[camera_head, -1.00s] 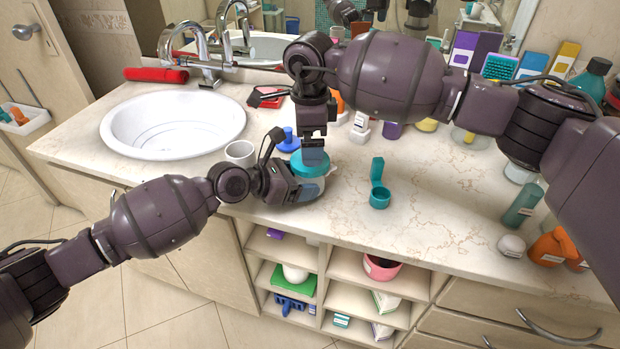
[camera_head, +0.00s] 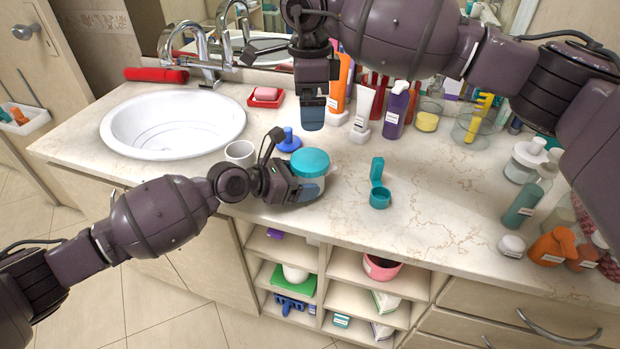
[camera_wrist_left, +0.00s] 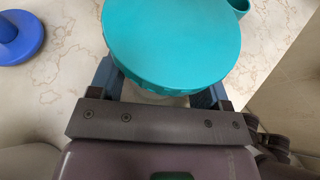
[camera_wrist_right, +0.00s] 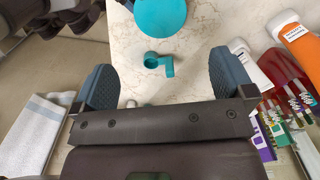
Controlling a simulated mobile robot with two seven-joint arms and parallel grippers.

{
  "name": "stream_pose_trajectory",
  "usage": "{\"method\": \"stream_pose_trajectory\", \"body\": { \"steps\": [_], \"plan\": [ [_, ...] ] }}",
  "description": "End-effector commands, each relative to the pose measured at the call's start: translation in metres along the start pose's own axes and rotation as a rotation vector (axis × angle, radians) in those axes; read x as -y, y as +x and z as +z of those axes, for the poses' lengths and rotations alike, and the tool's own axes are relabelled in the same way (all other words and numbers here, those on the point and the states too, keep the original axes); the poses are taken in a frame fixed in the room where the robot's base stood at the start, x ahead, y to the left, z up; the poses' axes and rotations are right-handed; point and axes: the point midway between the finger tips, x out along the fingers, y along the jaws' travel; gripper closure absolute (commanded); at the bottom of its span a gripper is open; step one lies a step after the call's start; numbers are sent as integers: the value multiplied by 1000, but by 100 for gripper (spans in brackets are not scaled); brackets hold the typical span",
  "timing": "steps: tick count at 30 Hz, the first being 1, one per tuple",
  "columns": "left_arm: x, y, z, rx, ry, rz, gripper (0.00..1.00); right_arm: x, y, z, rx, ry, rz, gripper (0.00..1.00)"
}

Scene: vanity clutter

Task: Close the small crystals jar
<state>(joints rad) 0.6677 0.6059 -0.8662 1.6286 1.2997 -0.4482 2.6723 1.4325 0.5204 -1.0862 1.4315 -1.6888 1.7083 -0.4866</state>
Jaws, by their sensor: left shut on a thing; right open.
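The small jar stands on the counter with a round teal lid (camera_head: 311,162) on top. The lid fills the top of the left wrist view (camera_wrist_left: 172,40) and also shows in the right wrist view (camera_wrist_right: 160,18). My left gripper (camera_head: 312,186) is shut on the jar's body (camera_wrist_left: 160,97), below the lid. The lid looks level, but I cannot tell whether it is screwed tight. My right gripper (camera_head: 312,118) is open and empty above the counter, behind and above the jar; it also shows in the right wrist view (camera_wrist_right: 163,85).
A white tube (camera_head: 363,105) and orange bottle (camera_head: 338,92) stand behind.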

Motion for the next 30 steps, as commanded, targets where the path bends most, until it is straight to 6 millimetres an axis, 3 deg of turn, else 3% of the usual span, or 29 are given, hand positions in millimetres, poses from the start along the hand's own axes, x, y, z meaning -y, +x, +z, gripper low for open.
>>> {"method": "stream_pose_trajectory", "body": {
  "steps": [7,20,21,26,30],
  "plan": [
    [0,0,0,1,0,1,96,0,-34,0,0,2,-1,0],
    [0,0,0,1,0,0,96,0,-41,0,1,2,1,0],
    [0,0,0,1,0,0,25,0,-41,0,1,1,1,0],
    [0,0,0,0,0,0,0,0,-41,0,1,1,1,0],
    [0,0,0,0,0,0,0,0,-41,0,1,1,1,0]
  ]
}}
